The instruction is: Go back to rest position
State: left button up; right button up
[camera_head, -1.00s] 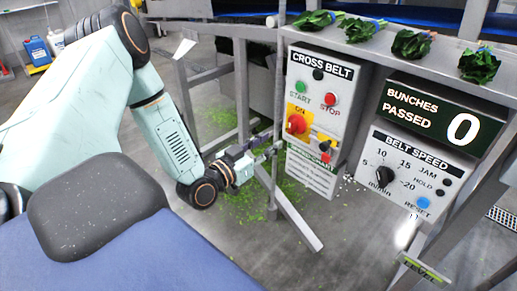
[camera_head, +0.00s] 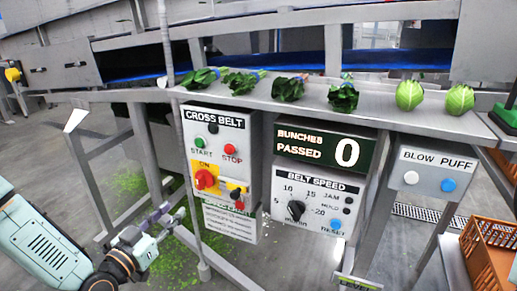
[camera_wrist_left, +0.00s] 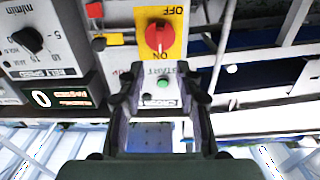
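My left gripper (camera_head: 178,222) is at the lower left in the head view, just left of the lower part of the CROSS BELT panel (camera_head: 221,133). In the left wrist view the two dark fingers (camera_wrist_left: 162,85) stand apart with nothing between them, so it is open. Beyond them in that view are the red knob on its yellow plate (camera_wrist_left: 159,37) and the green START button (camera_wrist_left: 162,84). I cannot tell how far the fingertips are from the panel. My right gripper is in neither view.
The BELT SPEED box (camera_head: 316,200) and BLOW PUFF box (camera_head: 432,176) hang under a steel shelf (camera_head: 390,119) with leafy bunches. The counter (camera_head: 347,153) reads 0. Frame legs (camera_head: 95,190) stand near my left arm. An orange crate (camera_head: 490,252) is at the right.

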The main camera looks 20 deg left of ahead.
pick_arm(q)
jog(key=s+d+f+n+g, duration=0.2)
jog(key=s+d+f+g, duration=0.25)
jog(key=f, duration=0.25)
jog(key=s+d+f+n+g, duration=0.2)
jog(key=s+d+f+g, duration=0.1)
jog(key=f+g, duration=0.3)
jog(key=s+d+f+m+g, duration=0.1)
jog(key=s+d+f+g, duration=0.2)
jog(key=s, duration=0.7)
jog(key=s+d+f+m+g+y, duration=0.1)
jog(key=s+d+f+g, duration=0.2)
jog(key=s, duration=0.7)
jog(key=shift+s+d+f+m+g, duration=0.2)
jog(key=shift+s+f+m+g, duration=0.15)
jog(key=shift+f+g, duration=0.3)
jog(key=shift+r, duration=0.1)
